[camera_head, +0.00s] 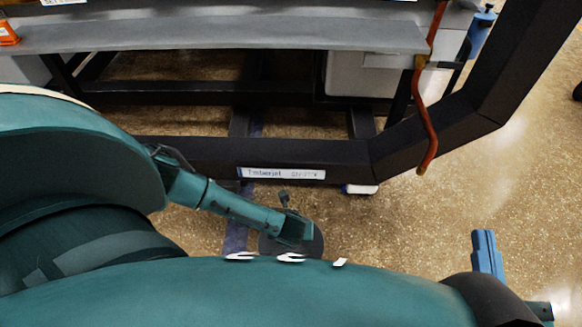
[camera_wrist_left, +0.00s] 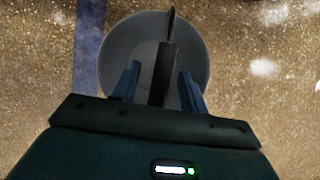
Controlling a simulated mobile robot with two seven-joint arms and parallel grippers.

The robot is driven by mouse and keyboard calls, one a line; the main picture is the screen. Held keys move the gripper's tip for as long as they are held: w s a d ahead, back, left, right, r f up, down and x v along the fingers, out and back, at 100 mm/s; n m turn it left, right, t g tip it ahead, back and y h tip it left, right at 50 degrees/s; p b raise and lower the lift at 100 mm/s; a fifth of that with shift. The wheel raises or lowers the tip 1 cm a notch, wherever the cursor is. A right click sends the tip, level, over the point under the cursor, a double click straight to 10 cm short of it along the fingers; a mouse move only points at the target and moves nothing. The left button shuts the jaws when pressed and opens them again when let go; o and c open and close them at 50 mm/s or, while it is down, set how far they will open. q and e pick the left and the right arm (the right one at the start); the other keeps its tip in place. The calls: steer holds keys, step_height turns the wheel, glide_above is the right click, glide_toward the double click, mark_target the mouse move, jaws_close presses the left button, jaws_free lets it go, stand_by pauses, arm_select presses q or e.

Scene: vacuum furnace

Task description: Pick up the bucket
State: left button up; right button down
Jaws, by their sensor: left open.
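The bucket is a grey round vessel standing on the floor. In the left wrist view its round opening (camera_wrist_left: 118,52) is seen from above, with a dark upright handle (camera_wrist_left: 168,58) across it. My left gripper (camera_wrist_left: 158,76) is open above the bucket, its two blue fingers on either side of the handle, and no grip shows. In the head view the bucket (camera_head: 268,245) is a dark disc, mostly hidden behind my left wrist and my body; the left fingers are hidden there. My right gripper (camera_head: 487,254) shows blue fingers at the lower right, away from the bucket; their opening is unclear.
A dark frame beam (camera_head: 282,158) with a label runs just behind the bucket, under a grey shelf (camera_head: 230,36). An orange-brown hose (camera_head: 430,125) hangs at the right of the frame. The speckled floor (camera_head: 420,225) to the right is clear.

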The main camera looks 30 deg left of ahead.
arm_select(q)
jaws_close()
stand_by(0.5)
stand_by(0.9)
